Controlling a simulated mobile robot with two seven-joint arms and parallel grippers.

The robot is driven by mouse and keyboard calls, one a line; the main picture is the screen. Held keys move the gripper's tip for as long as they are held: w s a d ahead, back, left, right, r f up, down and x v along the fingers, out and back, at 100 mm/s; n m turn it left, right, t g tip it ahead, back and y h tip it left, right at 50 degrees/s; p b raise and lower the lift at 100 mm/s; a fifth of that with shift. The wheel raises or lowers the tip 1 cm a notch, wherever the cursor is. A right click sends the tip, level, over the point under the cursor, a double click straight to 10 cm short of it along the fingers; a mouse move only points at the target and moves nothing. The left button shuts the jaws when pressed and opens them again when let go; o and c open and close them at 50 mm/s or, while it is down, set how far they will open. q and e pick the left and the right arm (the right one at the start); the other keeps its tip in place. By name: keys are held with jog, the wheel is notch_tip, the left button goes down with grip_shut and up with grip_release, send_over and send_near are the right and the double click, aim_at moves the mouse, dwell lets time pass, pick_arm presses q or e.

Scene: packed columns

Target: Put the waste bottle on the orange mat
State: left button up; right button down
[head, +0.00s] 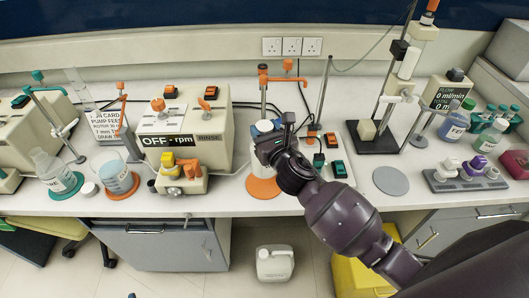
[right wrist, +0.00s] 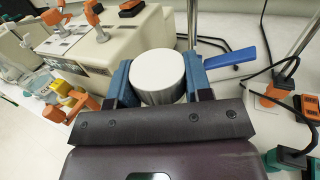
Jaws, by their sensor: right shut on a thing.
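My right gripper (head: 268,146) is shut on a white-topped cylinder, seemingly the waste bottle (head: 264,126). In the right wrist view its round white top (right wrist: 158,72) sits between the two blue fingers of the gripper (right wrist: 160,88). Its body and label are hidden by the gripper. My left gripper is not in view.
A pump box marked OFF-rpm (head: 187,115) stands left of the gripper. A stand with orange clamps (head: 283,79) is close behind it. A bare grey mat (head: 390,180) lies at right.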

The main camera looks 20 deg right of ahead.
notch_tip(320, 180, down, 6)
jog(key=shift+f+b, duration=0.2)
jog(key=shift+b, duration=0.85)
jog(key=shift+f, duration=0.3)
jog(key=shift+f, duration=0.1)
jog(key=c, duration=0.5)
grip_release()
jog(key=shift+c, duration=0.2)
